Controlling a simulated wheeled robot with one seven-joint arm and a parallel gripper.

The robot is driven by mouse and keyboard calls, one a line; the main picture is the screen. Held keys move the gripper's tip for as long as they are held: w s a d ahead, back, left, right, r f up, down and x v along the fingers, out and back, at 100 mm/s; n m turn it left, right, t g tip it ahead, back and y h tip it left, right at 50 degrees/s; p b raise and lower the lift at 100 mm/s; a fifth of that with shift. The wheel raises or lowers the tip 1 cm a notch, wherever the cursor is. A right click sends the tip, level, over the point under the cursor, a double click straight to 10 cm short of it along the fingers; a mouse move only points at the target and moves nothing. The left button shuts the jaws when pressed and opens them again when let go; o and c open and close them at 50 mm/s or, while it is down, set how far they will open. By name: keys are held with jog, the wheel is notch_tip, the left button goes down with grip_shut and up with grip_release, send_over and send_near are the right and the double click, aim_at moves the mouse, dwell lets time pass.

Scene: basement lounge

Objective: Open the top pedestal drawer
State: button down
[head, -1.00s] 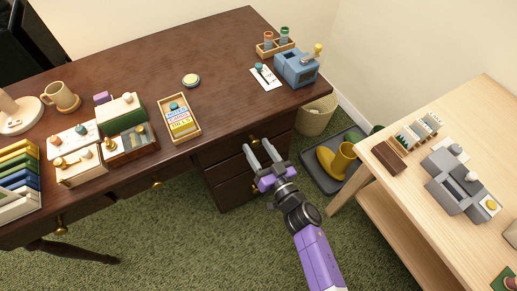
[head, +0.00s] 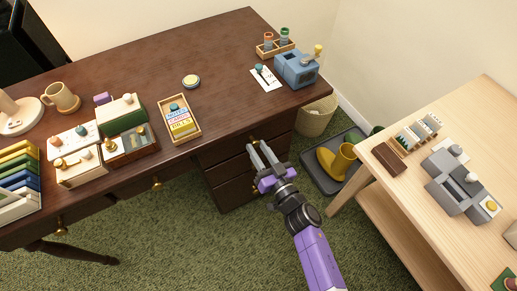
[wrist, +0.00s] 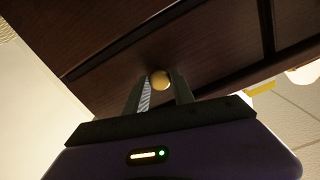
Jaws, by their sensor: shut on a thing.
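The dark wood pedestal (head: 224,172) stands under the right end of the desk, with its drawer fronts flush as far as I can see. The top pedestal drawer (head: 222,152) has a round brass knob (head: 253,138). My gripper (head: 257,147) is at this drawer front, its fingers close together. In the wrist view the brass knob (wrist: 160,81) sits between the two fingertips, and my gripper (wrist: 160,88) is shut on it. The fingers partly hide the drawer fronts in the head view.
A wastebasket (head: 316,117) and a dark tray (head: 325,178) with yellow boots (head: 338,159) lie right of the pedestal. A light wood table (head: 440,150) stands further right. Green carpet (head: 190,235) in front of the pedestal is clear.

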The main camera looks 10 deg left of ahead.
dwell(0.8)
jog(key=p+v, duration=0.9)
jog(key=v, duration=1.7)
jog(key=shift+p, duration=0.4)
jog(key=c, duration=1.1)
grip_release()
jog(key=shift+o, duration=0.2)
jog(key=shift+w, duration=0.1)
jog(key=v, duration=0.8)
jog(key=shift+b, duration=0.4)
jog(key=shift+w, duration=0.1)
